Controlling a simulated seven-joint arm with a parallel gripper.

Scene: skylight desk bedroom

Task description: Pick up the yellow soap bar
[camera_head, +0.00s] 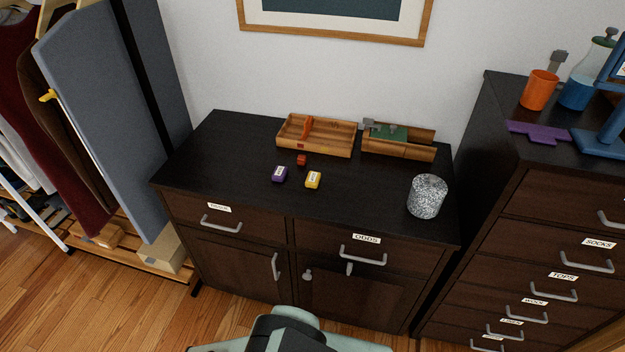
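The yellow soap bar (313,180) lies on the dark top of the low cabinet (222,160), near the middle and toward the front. It is a small block with a pale label on top. A similar purple block (279,174) with a pale label lies just to its left, apart from it. My gripper is not in view; only a pale green and dark part of my own body shows at the bottom edge. Nothing touches or covers the soap bar.
A small red-brown cube (301,160) lies behind the two blocks. A wooden divided tray (318,148) and a wooden box (398,152) stand behind. A speckled grey cylinder (427,196) stands at right. A taller dresser (505,165) rises beyond it. The cabinet top's left side is clear.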

